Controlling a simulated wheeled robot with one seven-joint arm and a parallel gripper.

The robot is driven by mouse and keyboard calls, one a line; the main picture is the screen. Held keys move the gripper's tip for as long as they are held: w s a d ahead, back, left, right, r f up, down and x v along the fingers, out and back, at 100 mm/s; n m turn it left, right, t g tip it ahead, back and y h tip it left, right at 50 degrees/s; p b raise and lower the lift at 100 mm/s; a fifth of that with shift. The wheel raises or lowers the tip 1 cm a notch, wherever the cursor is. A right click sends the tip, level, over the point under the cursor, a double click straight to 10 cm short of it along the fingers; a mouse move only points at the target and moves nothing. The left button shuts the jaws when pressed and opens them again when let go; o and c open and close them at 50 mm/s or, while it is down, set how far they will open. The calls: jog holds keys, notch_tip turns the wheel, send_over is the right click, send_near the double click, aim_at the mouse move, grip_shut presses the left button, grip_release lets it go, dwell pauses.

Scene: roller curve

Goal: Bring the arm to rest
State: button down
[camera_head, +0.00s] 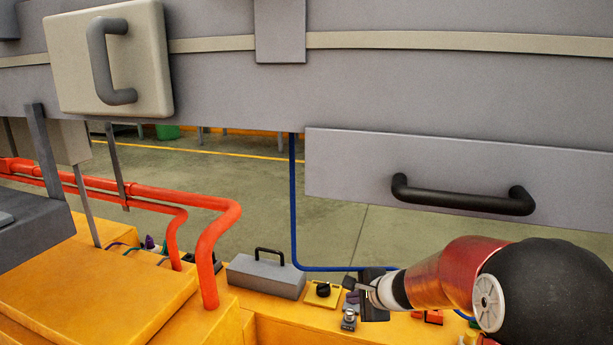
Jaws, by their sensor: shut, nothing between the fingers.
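My arm (455,275) comes in from the lower right, with a red link and a round black joint. Its pale wrist points left. My gripper (352,283) is small and dark at the end of the wrist, low over the yellow surface. It is shut and empty. It sits just right of a yellow plate with a black knob (323,290) and above a small metal fitting (349,319). Whether it touches either one cannot be told.
A grey box with a black handle (266,275) stands left of the gripper. Red pipes (215,240) and a blue cable (293,200) run nearby. A grey panel with a black handle (465,201) hangs above the arm. Open floor (330,220) lies behind.

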jog(key=s+a+r+n+g+p, duration=0.1)
jog(key=s+a+r+n+p, duration=0.15)
jog(key=s+r+n, duration=0.5)
jog(key=s+d+r+n+h+p, duration=0.1)
jog(key=s+d+r+n, duration=0.1)
jog(key=s, duration=0.6)
jog(key=s+d+r+n+g+h+p, duration=0.1)
jog(key=s+d+r+n+h, duration=0.1)
jog(key=s, duration=0.6)
jog(key=s+d+r+n+h+p, duration=0.1)
jog(key=s+r+n, duration=0.3)
jog(key=s, duration=0.4)
jog(key=shift+d+r+g+h+p, duration=0.35)
jog(key=shift+d+r+h, duration=0.15)
jog(key=shift+d, duration=0.2)
jog(key=shift+n, duration=0.25)
